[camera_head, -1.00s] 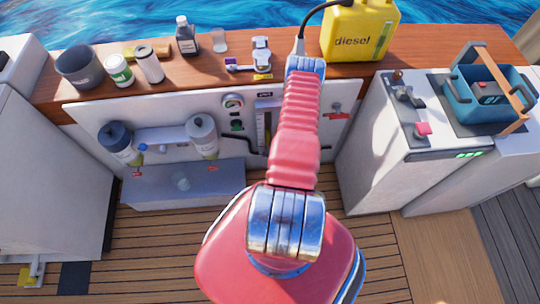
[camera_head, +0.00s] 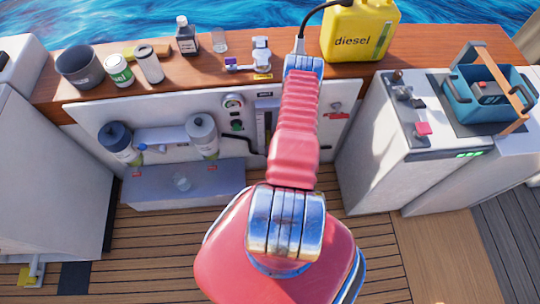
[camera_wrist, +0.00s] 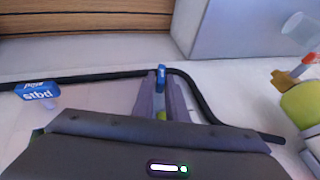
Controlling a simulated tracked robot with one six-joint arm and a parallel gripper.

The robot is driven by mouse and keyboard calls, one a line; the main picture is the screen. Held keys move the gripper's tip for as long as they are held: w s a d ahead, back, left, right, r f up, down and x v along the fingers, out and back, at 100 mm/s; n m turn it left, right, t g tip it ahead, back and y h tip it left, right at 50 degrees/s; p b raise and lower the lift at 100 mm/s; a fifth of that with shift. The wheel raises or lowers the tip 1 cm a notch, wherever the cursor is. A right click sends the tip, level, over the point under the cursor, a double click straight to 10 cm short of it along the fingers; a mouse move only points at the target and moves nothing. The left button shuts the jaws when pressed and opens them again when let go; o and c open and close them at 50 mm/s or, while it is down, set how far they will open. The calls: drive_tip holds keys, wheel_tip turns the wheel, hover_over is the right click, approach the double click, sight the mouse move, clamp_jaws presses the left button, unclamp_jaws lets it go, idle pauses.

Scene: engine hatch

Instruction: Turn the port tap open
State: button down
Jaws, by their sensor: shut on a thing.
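In the wrist view, my gripper (camera_wrist: 163,95) is closed around a narrow blue tap handle (camera_wrist: 161,78), whose upper part shows between the fingers. The fingers hide the rest of this tap, and I can read no name on it. A blue tag (camera_wrist: 37,92) reading "stbd", upside down, stands apart to the left. My gripper and the held handle are hidden there.
A black hose (camera_wrist: 205,100) runs close past my fingers. A filter with a yellow-green bowl (camera_wrist: 303,105) is close on the right, with a red tab (camera_wrist: 310,58) near it. A grey box (camera_head: 190,187) stands below the panel. A yellow diesel can (camera_head: 360,30) stands on the wooden counter.

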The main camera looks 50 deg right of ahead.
drive_tip(key=shift+w+r+n+g+h, duration=0.1)
drive_tip(key=shift+w+n+g+h, duration=0.05)
drive_tip(key=shift+g+h, duration=0.5)
drive_tip(key=shift+w+n+g+h, duration=0.1)
drive_tip(key=shift+n+g+h, duration=0.05)
drive_tip(key=shift+g+h, duration=0.5)
idle(0.4)
drive_tip(key=c, duration=1.8)
unclamp_jaws()
drive_tip(key=shift+a, duration=0.15)
drive_tip(key=shift+o, duration=0.2)
drive_tip(key=v, duration=1.3)
drive_tip(key=shift+r, duration=0.35)
